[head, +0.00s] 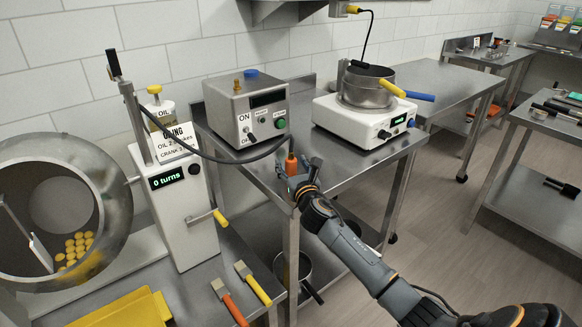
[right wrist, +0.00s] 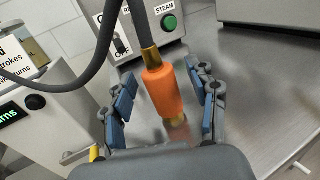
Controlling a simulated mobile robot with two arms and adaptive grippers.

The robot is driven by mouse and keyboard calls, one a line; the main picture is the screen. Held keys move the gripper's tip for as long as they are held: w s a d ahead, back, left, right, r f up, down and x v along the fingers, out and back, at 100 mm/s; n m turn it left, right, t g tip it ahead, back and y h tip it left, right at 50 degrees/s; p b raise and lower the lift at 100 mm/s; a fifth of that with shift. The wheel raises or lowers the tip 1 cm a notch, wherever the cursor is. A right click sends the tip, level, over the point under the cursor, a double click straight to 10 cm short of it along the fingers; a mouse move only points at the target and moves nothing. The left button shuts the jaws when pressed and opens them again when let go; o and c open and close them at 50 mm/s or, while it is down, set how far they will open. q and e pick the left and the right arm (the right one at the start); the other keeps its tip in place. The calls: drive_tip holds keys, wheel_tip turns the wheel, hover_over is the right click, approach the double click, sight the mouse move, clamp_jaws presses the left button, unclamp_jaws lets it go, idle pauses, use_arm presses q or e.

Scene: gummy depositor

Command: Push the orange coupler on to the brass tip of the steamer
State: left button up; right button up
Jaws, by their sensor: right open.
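The orange coupler (head: 291,164) hangs at the end of a dark hose (head: 240,161), by the front left corner of the steel table. In the right wrist view the coupler (right wrist: 161,90) has a brass collar above and a brass end below. My right gripper (head: 298,180) is open; in the wrist view its blue-padded fingers (right wrist: 168,100) stand on both sides of the coupler, with gaps visible. The steamer (head: 247,112) is a steel box behind it with a switch and a green button. A small brass tip (head: 237,84) stands on its top. My left gripper is not in view.
A blue cap (head: 251,73) sits near the brass tip. A white hot plate with a pot (head: 366,87) stands to the right. The oiling machine (head: 175,200) and drum (head: 110,200) are at left. The table front between steamer and hot plate is clear.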

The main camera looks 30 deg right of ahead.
drive_tip(key=shift+w+d, duration=0.15)
drive_tip(key=shift+w, duration=0.4)
drive_tip(key=shift+s, duration=0.1)
clamp_jaws()
